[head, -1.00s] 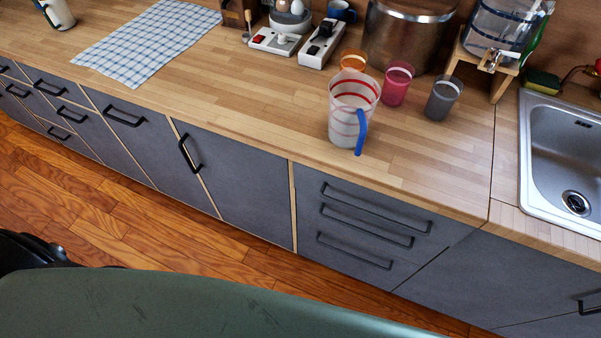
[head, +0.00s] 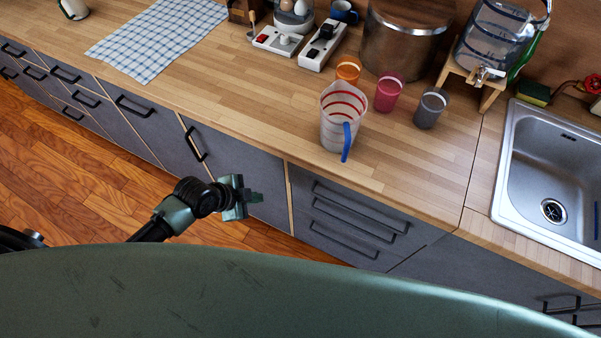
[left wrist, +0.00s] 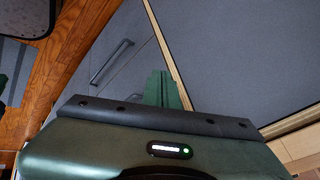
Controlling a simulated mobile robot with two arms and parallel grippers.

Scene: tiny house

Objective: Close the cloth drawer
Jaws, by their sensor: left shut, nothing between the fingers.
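I cannot tell which front is the cloth drawer. A stack of grey drawers (head: 328,226) with several black bar handles stands right of centre under the counter, and its fronts look flush. More grey fronts with black handles (head: 133,106) run to the left and also look flush. My left gripper (head: 256,197) is shut and empty, in front of the grey cabinet front just left of the drawer stack. In the left wrist view its green fingers (left wrist: 162,88) are together, near a grey front with a dark handle (left wrist: 111,62). My right gripper is out of view.
The wooden counter (head: 235,110) holds a measuring jug (head: 338,125), several cups, a metal pot (head: 405,40) and a checked cloth (head: 155,42). A sink (head: 545,150) is at the right. Wooden floor (head: 60,160) lies clear at the left.

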